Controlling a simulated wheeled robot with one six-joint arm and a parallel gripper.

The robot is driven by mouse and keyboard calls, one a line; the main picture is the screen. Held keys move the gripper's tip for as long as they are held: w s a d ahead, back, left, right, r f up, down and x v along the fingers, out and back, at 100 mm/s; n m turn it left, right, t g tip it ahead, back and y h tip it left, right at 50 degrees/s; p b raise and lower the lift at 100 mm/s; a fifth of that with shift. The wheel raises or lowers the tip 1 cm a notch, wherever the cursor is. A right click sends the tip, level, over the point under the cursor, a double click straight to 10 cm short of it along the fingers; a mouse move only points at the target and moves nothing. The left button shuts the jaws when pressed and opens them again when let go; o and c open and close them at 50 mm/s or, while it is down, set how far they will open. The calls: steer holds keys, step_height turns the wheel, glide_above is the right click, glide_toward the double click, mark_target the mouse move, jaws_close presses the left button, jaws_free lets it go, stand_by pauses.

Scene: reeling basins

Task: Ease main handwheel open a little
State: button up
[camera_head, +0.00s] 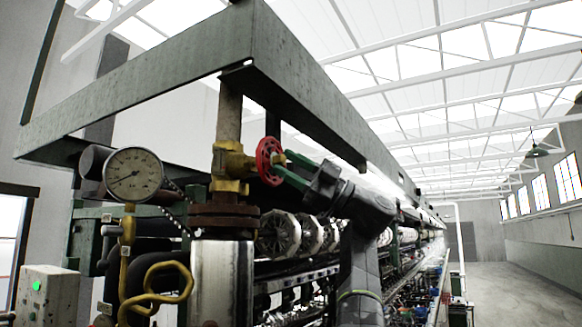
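The main handwheel (268,161) is red and stands upright, turned partly edge-on, on the right side of a brass valve body (230,168). The valve sits on a vertical pipe above a rusty flange (224,216). My gripper (282,161) comes from the right with its two green fingers apart. The fingertips are right at the wheel's right face, around its middle. A small greyish part shows between the tips, perhaps the wheel's hub. I cannot tell whether the fingers touch the wheel.
A round pressure gauge (132,174) stands left of the valve, with a yellow bent pipe (155,285) below. A heavy green steel frame (245,45) runs overhead. Reeling machinery with several octagonal reels (280,234) lies behind. Open floor (520,295) is at the right.

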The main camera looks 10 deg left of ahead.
steer(key=b+v, duration=0.1)
steer(key=v, duration=1.2)
steer(key=shift+d+f+b, duration=0.25)
steer(key=shift+d+b, duration=0.05)
